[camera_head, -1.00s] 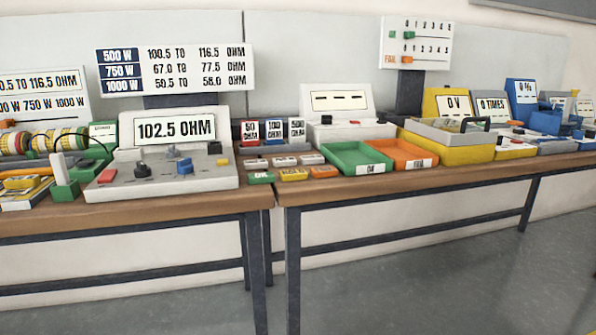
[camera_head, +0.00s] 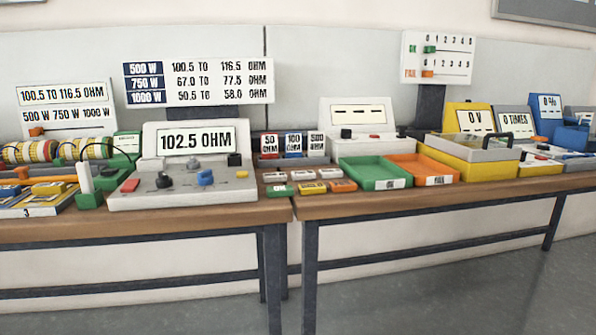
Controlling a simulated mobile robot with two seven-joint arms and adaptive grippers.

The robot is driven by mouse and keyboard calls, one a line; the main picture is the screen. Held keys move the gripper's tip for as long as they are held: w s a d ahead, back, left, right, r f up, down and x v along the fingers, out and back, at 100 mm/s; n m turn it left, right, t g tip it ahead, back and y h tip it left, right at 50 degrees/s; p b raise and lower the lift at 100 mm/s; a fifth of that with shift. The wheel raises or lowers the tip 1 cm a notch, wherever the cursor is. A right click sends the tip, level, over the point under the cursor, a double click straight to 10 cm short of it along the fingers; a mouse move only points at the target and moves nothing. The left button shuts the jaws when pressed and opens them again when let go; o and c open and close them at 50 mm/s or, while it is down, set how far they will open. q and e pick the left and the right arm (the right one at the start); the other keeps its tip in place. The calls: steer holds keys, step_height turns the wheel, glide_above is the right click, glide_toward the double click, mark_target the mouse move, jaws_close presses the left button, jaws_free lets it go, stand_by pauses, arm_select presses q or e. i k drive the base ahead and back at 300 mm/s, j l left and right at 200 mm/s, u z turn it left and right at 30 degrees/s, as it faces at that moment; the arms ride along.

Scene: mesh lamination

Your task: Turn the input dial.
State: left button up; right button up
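No dial in view carries a readable "input" label, so I cannot tell which one is the input dial. A grey meter box (camera_head: 240,190) at the left has a display reading 102.5 OHM (camera_head: 195,140). On its sloped top are a black knob (camera_head: 164,181), a blue knob (camera_head: 205,177) and a small grey knob (camera_head: 195,166). A yellow unit reading 0 V (camera_head: 475,121) stands at the right behind a yellow box with a grey top (camera_head: 465,167). Any dial there is too small to make out. Neither of my grippers is in view.
Two wooden tables (camera_head: 215,218) stand side by side. A green tray (camera_head: 375,172) and an orange tray (camera_head: 425,168) sit mid-table. Several small labelled blocks lie left of them. A white unit showing dashes (camera_head: 360,117) is behind. The floor in front (camera_head: 450,290) is clear.

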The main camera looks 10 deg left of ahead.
mark_target(205, 178)
steer(key=u, duration=1.85)
steer(key=i+l+z, duration=0.1)
steer(key=i, duration=0.6)
steer(key=i+l, duration=0.1)
steer(key=i, duration=0.6)
steer(key=l+z, duration=0.05)
